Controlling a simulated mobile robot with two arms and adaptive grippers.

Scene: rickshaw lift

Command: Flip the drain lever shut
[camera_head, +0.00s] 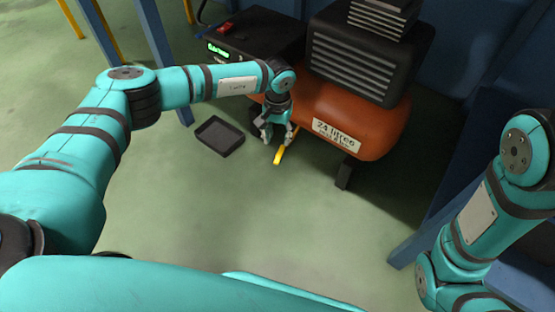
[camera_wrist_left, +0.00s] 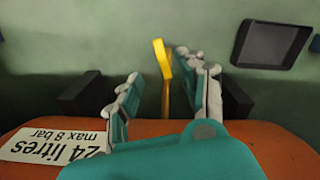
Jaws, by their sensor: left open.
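The yellow drain lever (camera_head: 280,154) sticks out low at the front of an orange air tank (camera_head: 370,122). In the left wrist view the lever (camera_wrist_left: 162,65) rises upright between the two fingers. My left gripper (camera_head: 275,136) is open and sits just above the lever, by the tank's left end. In the wrist view its fingertips (camera_wrist_left: 160,65) are on either side of the lever, nearer the right finger; whether it touches cannot be told. The valve below the lever is hidden. My right arm shows at the right edge, but its gripper is out of view.
A black tray (camera_head: 219,136) lies on the floor left of the lever. A black ribbed compressor housing (camera_head: 362,55) stands on the tank, with a dark unit with a green display (camera_head: 250,35) beside it. A blue post (camera_head: 155,45) stands behind. Floor in front is clear.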

